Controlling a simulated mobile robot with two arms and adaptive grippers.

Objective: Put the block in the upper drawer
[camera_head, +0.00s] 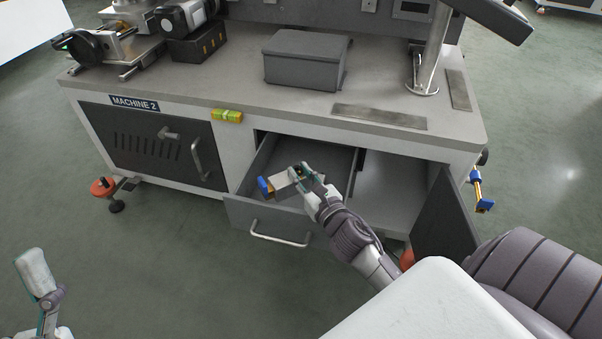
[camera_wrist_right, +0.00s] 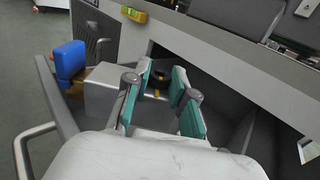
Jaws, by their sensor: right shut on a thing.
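The upper drawer (camera_head: 304,216) is pulled out of the bench front, with its handle facing me. My left gripper (camera_head: 40,280) is low at the left, partly cut off.
The bench top (camera_head: 220,85) carries a grey box (camera_head: 306,60) and machine parts. A dark door (camera_head: 443,220) stands open right of the drawer. A yellow-green level (camera_head: 227,115) is on the bench's front edge. Free floor lies in front of the bench.

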